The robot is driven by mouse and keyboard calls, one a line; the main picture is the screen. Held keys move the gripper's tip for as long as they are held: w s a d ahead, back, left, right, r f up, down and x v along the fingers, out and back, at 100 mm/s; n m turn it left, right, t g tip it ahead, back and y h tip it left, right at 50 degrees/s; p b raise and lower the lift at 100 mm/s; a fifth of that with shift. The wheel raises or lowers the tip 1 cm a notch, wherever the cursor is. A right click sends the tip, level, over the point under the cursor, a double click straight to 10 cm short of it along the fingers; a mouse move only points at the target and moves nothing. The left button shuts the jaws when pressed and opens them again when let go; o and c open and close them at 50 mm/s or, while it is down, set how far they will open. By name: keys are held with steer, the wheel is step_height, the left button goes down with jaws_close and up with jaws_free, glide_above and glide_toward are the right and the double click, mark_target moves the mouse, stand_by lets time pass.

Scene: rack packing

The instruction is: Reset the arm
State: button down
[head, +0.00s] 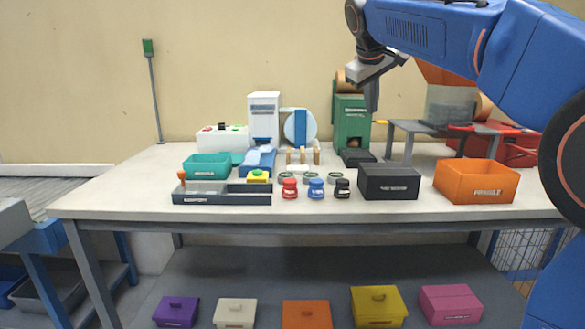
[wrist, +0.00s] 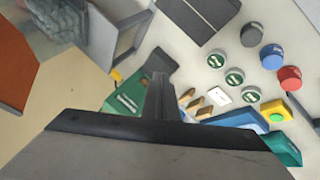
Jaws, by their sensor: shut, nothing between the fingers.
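My blue arm reaches in from the right of the head view. My gripper (head: 371,97) hangs above the back of the table, in front of the top of the green machine (head: 349,119). Its fingers are together and hold nothing. In the wrist view my gripper (wrist: 160,85) points out over the table, its fingers shut, with the green machine (wrist: 126,99) partly hidden beside them.
The white table (head: 130,190) carries a black box (head: 389,182), an orange bin (head: 476,181), a teal bin (head: 206,166), a dark tray (head: 222,195) and red, blue and black jars (head: 316,188). A grey stand (head: 437,128) is at the right. The table's left end is clear.

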steer(key=s+d+f+m+g+y, duration=0.1)
steer(key=s+d+f, duration=0.2)
steer(key=s+f, duration=0.65)
steer(key=s+d+f+m+y, duration=0.15)
steer(key=s+d+f, duration=0.35)
steer(key=s, duration=0.8)
steer(key=s+f+m, duration=0.3)
steer(key=s+f, duration=1.6)
steer(key=f, duration=0.3)
steer(key=shift+s+a+f+g, duration=0.25)
steer(key=shift+f+g, duration=0.1)
steer(key=shift+g, duration=0.05)
